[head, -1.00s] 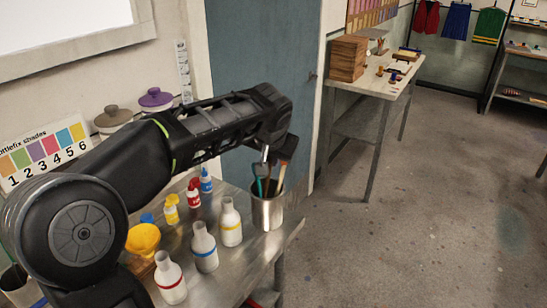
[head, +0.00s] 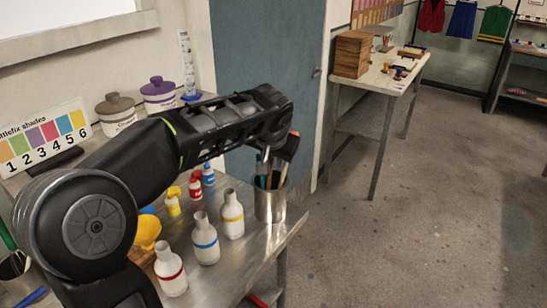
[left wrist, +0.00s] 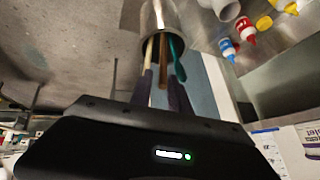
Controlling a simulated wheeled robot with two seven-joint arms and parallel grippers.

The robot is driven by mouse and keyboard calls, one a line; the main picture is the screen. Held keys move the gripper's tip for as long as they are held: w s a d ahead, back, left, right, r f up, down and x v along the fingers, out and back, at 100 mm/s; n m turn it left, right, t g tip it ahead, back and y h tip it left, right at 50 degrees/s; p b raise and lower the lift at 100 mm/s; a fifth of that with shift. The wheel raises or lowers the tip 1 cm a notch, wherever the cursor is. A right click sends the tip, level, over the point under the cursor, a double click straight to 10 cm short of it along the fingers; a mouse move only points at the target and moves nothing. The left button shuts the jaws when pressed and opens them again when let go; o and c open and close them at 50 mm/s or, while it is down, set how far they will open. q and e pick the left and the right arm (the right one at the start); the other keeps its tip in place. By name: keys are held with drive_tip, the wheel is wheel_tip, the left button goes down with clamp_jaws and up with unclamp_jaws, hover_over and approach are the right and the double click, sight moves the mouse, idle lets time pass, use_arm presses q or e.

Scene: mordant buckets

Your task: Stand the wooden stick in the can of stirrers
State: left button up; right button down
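The metal can of stirrers (head: 270,204) stands upright near the right edge of the steel table, with teal and other stirrers in it. It also shows at the top of the left wrist view (left wrist: 160,16). There, a brown wooden stick (left wrist: 163,72) reaches from the can's mouth to between my left gripper's fingers, beside a pale stick (left wrist: 148,50) and a teal stirrer (left wrist: 178,62). My left gripper (head: 277,152) is just above the can. Its two fingers look apart, with gaps beside the brown stick. The stick's lower end is hidden in the can. My right gripper is not in view.
White bottles with red (head: 171,272), blue (head: 206,242) and yellow (head: 232,216) bands stand left of the can. Small dye bottles (head: 196,188) and a yellow funnel (head: 147,232) are behind. Lidded pots (head: 160,96) stand at the back. Floor to the right is clear.

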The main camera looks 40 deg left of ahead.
use_arm(q)
drive_tip(key=shift+o, duration=0.9)
drive_tip(key=b+v, duration=0.1)
drive_tip(key=v, duration=0.7)
drive_tip(key=shift+w, duration=0.1)
idle(0.4)
